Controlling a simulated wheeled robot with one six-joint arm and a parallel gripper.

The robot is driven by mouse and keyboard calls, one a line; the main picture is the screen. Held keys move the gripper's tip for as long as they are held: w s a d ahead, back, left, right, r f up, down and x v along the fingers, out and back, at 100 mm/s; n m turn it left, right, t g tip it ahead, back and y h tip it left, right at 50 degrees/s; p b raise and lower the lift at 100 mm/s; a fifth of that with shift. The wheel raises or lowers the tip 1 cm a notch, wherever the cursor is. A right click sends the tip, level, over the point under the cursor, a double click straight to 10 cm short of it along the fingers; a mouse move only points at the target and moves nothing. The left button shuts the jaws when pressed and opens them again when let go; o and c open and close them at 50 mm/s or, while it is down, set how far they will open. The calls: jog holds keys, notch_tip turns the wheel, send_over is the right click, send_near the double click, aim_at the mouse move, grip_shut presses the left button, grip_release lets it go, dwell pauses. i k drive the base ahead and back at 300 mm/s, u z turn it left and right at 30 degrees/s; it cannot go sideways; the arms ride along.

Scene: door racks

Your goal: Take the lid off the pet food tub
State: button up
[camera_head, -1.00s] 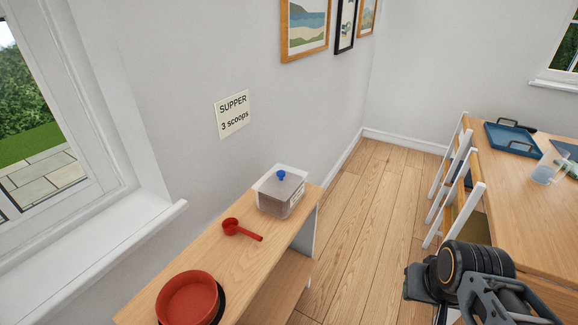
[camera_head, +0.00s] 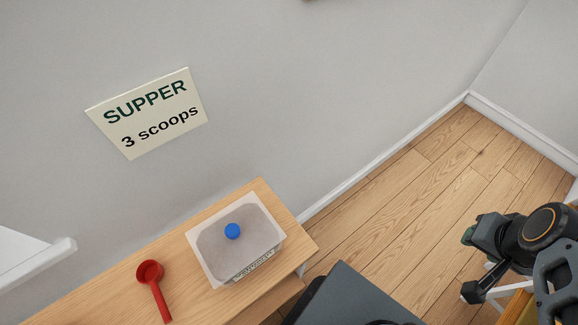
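The pet food tub (camera_head: 252,272) is a clear, squarish container with a printed label on its front side. It stands on the wooden shelf unit. Its pale, see-through lid (camera_head: 262,225) lies on top and appears seated, with a round blue knob (camera_head: 232,231) in the middle. My gripper (camera_head: 472,265) is at the right of the picture, well apart from the tub and over the floor side.
A red scoop (camera_head: 152,280) lies left of the tub on the wooden top (camera_head: 100,290). A wall sign (camera_head: 150,112) reads "SUPPER 3 scoops". The wall (camera_head: 300,90) is close behind the tub. Wooden floor (camera_head: 410,210) is clear to the right.

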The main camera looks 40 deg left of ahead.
aim_at(226, 243)
jog(key=i, duration=1.7)
jog(key=u, duration=5.25)
jog(key=i, duration=0.5)
jog(key=u, duration=0.05)
